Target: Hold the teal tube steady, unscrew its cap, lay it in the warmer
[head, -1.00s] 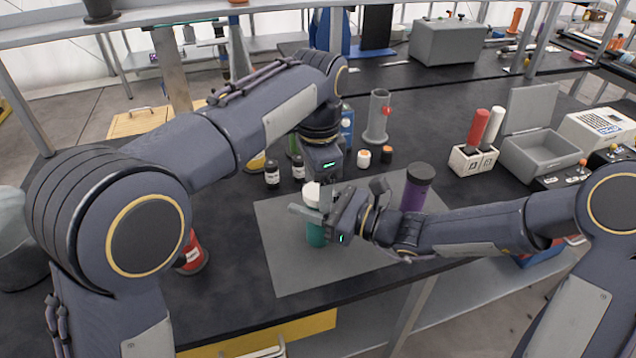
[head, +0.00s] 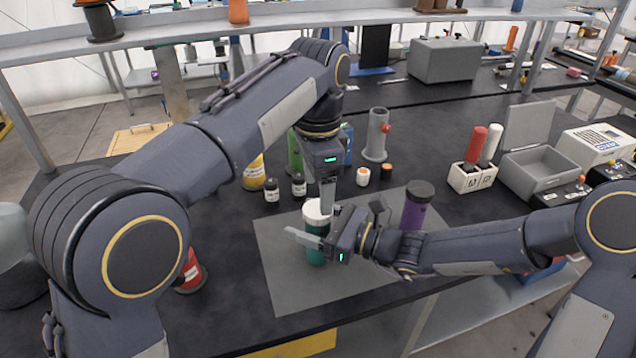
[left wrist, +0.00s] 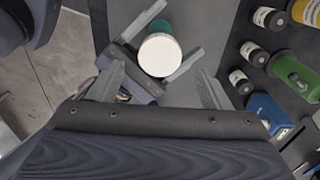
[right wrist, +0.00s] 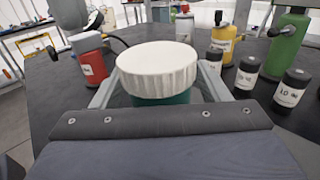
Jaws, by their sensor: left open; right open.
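The teal tube (head: 316,253) stands upright on the grey mat (head: 283,285) with its white cap (head: 315,209) on. The cap also shows in the left wrist view (left wrist: 160,55) and fills the middle of the right wrist view (right wrist: 157,68). My right gripper (head: 318,238) is open, with its fingers on either side of the tube below the cap. My left gripper (head: 326,205) is open and points down just above and beside the cap. In the left wrist view the cap lies beyond its fingertips. The grey open-lidded box at right, perhaps the warmer (head: 541,160), is empty.
A purple tube (head: 416,205) with a dark cap stands right of my right gripper. A white rack (head: 472,178) holds a red and a white tube. Small bottles (head: 271,190) stand behind the mat. A red container (head: 190,272) is at left.

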